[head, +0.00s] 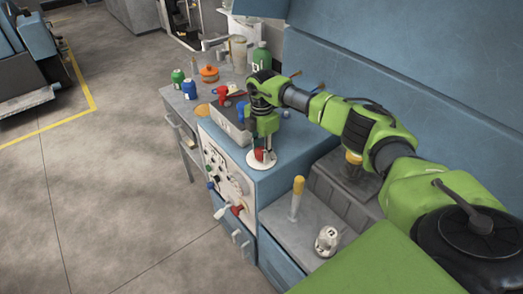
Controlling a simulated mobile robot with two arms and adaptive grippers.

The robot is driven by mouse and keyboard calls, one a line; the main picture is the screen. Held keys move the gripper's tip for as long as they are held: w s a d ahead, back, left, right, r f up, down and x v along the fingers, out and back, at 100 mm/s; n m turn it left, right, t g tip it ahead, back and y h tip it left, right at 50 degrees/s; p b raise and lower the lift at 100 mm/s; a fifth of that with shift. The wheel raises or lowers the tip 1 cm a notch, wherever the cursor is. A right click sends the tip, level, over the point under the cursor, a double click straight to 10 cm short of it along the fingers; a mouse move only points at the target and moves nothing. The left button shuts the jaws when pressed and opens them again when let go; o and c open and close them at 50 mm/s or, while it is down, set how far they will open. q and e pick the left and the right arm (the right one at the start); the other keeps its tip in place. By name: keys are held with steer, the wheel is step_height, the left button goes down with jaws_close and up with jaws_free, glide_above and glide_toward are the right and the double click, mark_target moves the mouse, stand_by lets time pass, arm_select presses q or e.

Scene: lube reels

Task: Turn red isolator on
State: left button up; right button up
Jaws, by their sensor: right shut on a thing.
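The red isolator (260,160) is on the blue cabinet top, near its front edge. It has a round white base, and a little red shows above the base. My right gripper (264,147) points down over it and is shut on its red part. The fingers hide most of that part, so I cannot tell which way it is turned. My left gripper is not in view.
The cabinet's white front panel (222,172) carries knobs and a red handle (237,210). Bottles and an orange pot (209,74) stand on the bench behind. A yellow-topped cylinder (298,186) stands on a lower grey shelf.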

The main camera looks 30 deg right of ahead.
mark_target(262, 150)
steer(key=o, duration=1.1)
step_height(262, 150, up, 12)
stand_by(0.5)
